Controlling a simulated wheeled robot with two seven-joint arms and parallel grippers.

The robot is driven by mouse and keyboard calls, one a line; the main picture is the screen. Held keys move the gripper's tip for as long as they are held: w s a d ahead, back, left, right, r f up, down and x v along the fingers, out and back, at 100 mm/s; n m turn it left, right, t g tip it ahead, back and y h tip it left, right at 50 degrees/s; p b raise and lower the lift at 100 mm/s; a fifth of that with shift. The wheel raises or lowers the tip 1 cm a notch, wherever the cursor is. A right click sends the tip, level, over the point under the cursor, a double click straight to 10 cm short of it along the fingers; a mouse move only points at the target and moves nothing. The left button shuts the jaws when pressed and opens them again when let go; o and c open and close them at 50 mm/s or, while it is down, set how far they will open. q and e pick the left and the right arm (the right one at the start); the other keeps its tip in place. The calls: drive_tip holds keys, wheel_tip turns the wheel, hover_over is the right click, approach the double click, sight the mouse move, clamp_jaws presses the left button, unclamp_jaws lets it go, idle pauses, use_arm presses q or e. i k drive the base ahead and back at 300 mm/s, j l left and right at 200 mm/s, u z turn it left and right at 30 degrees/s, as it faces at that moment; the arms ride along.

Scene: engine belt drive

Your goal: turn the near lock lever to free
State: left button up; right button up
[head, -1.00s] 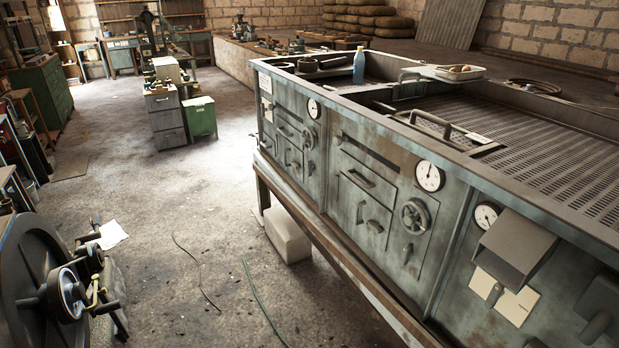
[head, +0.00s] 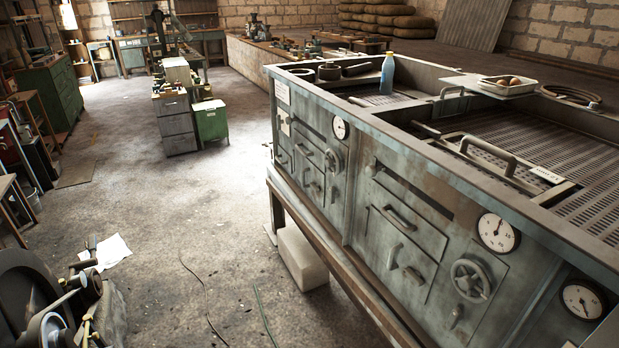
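Part of a machine with a large dark wheel (head: 22,283) shows at the lower left corner of the head view, cut off by the frame edges. A smaller pulley-like wheel (head: 48,328) sits in front of it, and a brass-coloured piece (head: 87,326) stands beside it. I cannot tell whether the brass-coloured piece is a lock lever, and no lever can be surely made out. Neither of my grippers is in view.
A long metal cabinet bench (head: 420,215) with gauges and a handwheel (head: 470,280) fills the right side. A white block (head: 302,258) lies under it. Open concrete floor (head: 190,225) runs up the middle, with thin cables on it. A green box (head: 210,121) stands further back.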

sight(334, 195)
drive_tip(key=i+j+u, duration=0.1)
drive_tip(key=i+u, duration=0.15)
drive_tip(key=i, duration=0.7)
drive_tip(key=i+l+u, duration=0.1)
drive_tip(key=i+u, duration=0.2)
drive_tip(key=i, duration=0.65)
